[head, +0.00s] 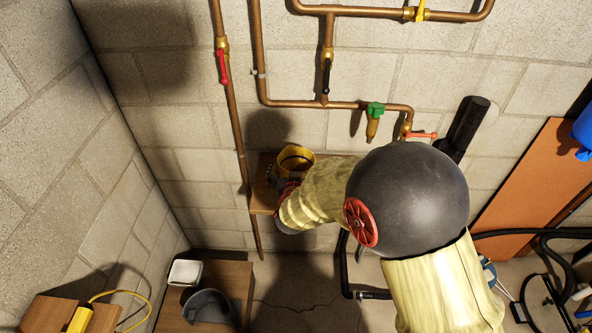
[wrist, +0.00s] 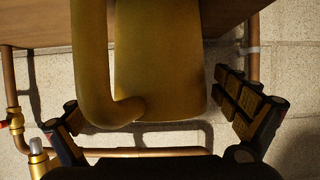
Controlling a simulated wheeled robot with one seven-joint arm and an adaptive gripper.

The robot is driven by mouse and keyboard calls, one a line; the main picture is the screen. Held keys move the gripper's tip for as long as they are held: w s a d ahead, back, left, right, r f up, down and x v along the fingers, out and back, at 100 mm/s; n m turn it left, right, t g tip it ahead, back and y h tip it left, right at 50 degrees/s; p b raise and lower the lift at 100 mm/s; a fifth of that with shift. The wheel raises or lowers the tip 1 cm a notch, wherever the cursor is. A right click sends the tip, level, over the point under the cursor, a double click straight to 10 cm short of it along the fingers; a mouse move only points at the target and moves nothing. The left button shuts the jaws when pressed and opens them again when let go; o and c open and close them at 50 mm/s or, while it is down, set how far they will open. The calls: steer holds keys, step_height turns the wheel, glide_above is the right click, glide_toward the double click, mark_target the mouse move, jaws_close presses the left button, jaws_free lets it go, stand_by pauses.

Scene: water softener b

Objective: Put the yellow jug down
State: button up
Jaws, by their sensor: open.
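The yellow jug (head: 297,157) is against the block wall in the head view, over a small wooden shelf (head: 262,188). Its base is hidden there by my arm, so contact with the shelf cannot be seen directly. In the wrist view the jug (wrist: 165,60) fills the upper middle, with its curved handle (wrist: 92,70) toward the left. My gripper (wrist: 157,118) is open, with one black finger on each side of the jug and visible gaps between. In the head view my gripper (head: 286,190) is mostly hidden at the arm's end beside the jug.
Copper pipes (head: 239,130) with a red-handled valve (head: 223,67) run up the wall left of the shelf. A green valve (head: 375,109) is to the right. Below stands a wooden cabinet (head: 238,280) with a dark bowl (head: 208,306) and a white container (head: 185,272).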

steer(key=p+v, duration=0.4)
steer(key=v, duration=0.8)
steer(key=s+d+r+n+g+y, duration=0.1)
steer(key=s+d+r+g+y, duration=0.1)
steer(key=s+d+r, duration=0.3)
steer(key=s+d+r+g+y, duration=0.1)
steer(key=s+r+g+y, duration=0.1)
steer(key=r, duration=0.6)
steer(key=s+d+r+g+h, duration=0.1)
steer(key=s+d+g, duration=0.1)
steer(key=s+d, duration=0.5)
steer(key=s+d+r+g+h, duration=0.1)
steer(key=s+d+h, duration=0.1)
steer(key=s+d, duration=0.5)
steer(key=s, duration=0.5)
steer(key=shift+s+r+m+g+h, duration=0.3)
steer(key=shift+r+g, duration=0.05)
steer(key=shift+g, duration=0.05)
